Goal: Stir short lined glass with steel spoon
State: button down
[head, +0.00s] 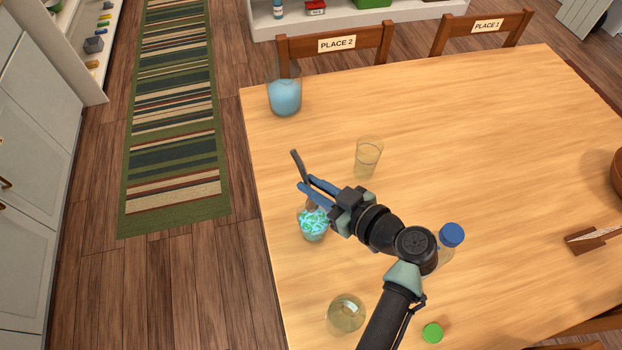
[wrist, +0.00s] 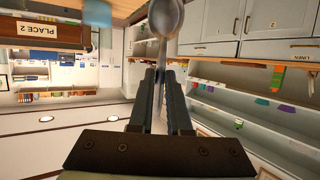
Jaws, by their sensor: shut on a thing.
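My gripper (head: 307,184) is shut on the steel spoon (head: 298,165), whose grey end sticks up past the fingers. In the wrist view the spoon (wrist: 166,16) runs between the fingers (wrist: 160,72), its rounded bowl at the top edge. A small glass (head: 314,226) with a teal and white swirled filling stands on the table just below the fingers, its rim partly covered by them. I cannot tell whether the spoon touches it. A clear glass with faint lines (head: 368,157) stands up and right of the gripper. I cannot tell which glass is the short lined one.
The wooden table (head: 470,140) also bears a glass of blue liquid (head: 285,97), a pale yellowish glass (head: 346,314), a blue-capped bottle (head: 451,236) beside my arm and a green cap (head: 432,333). Chairs (head: 337,44) stand at the far edge. The table's middle right is clear.

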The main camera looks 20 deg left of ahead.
aim_at(325, 226)
jog(key=shift+s+d+f+b, duration=0.25)
jog(key=shift+d+f+b, duration=0.3)
jog(key=shift+f+b, duration=1.1)
jog(key=shift+s+d+f+b, duration=0.25)
jog(key=shift+d+f+b, duration=0.25)
jog(key=shift+f+b, duration=1.15)
jog(key=shift+s+d+f+b, duration=0.25)
jog(key=shift+d+f+b, duration=0.3)
jog(key=shift+f+b, duration=1.05)
